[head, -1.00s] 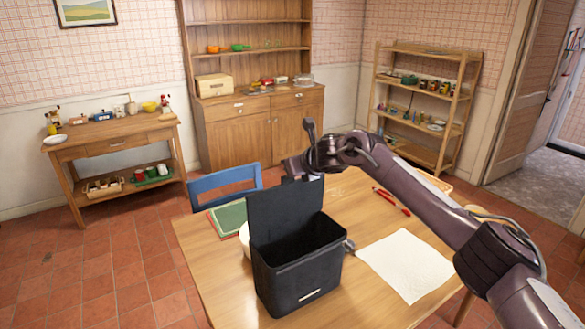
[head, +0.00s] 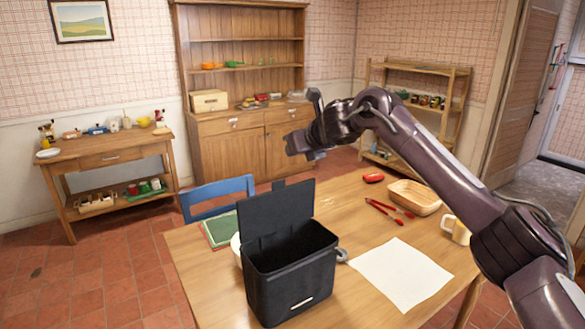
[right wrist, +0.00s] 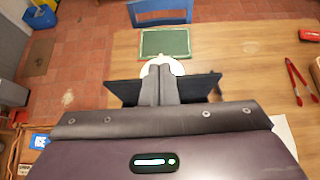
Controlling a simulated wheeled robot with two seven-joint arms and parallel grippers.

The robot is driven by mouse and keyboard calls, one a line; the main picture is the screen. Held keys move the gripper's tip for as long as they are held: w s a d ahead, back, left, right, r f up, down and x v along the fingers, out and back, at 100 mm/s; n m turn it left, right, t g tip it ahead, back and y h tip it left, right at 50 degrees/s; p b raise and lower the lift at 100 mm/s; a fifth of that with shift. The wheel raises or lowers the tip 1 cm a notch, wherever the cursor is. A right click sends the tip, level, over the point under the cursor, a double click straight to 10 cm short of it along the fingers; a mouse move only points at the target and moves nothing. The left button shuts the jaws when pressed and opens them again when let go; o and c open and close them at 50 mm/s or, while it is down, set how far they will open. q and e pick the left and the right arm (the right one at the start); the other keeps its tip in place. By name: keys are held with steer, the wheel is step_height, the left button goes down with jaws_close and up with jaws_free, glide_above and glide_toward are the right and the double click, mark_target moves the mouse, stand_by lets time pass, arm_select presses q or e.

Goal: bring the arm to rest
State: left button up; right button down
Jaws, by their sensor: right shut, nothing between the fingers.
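My right arm reaches in from the right in the head view, raised above the table (head: 205,270). Its gripper (head: 298,145) hangs in the air above and behind the black bin (head: 290,275), clear of it. In the right wrist view the two fingers (right wrist: 160,72) are together with nothing between them. The bin stands on the table with its lid (head: 277,215) upright; the gripper partly hides it in the right wrist view. My left gripper shows in neither view.
The table also holds a white paper (head: 400,275), red tongs (head: 388,209), a red object (head: 373,178), a wicker basket (head: 415,197), a mug (head: 460,232) and a green board (head: 221,230). A blue chair (head: 217,199) stands behind. Wooden shelves (head: 415,68) stand at the back right.

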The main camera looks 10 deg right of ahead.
steer(key=s+a+f+m, duration=0.7)
steer(key=f, duration=0.4)
steer(key=s+a+f+m, duration=0.6)
steer(key=s+a+f, duration=0.1)
steer(key=f, duration=0.4)
steer(key=s+d+f+m+g+h, duration=0.15)
steer(key=s+d+f+m, duration=0.25)
steer(key=s+d+m, duration=0.5)
steer(key=s+d+f+m+g+h, duration=0.1)
steer(key=s+d+f+m+g, duration=0.2)
steer(key=s+m, duration=0.7)
steer(key=s+d+f+m+g+h, duration=0.1)
steer(key=s+d+f+m+g, duration=0.35)
steer(key=s, duration=0.85)
step_height(320, 180, down, 32)
steer(key=s+m, duration=0.1)
steer(key=s, duration=0.1)
steer(key=s+d+f, duration=0.1)
steer(key=s+f, duration=0.7)
steer(key=s, duration=0.1)
steer(key=s+d+f+g, duration=0.1)
steer(key=s+d+f, duration=0.1)
steer(key=s+f, duration=0.7)
steer(key=shift+s+d, duration=0.3)
steer(key=shift+s, duration=0.3)
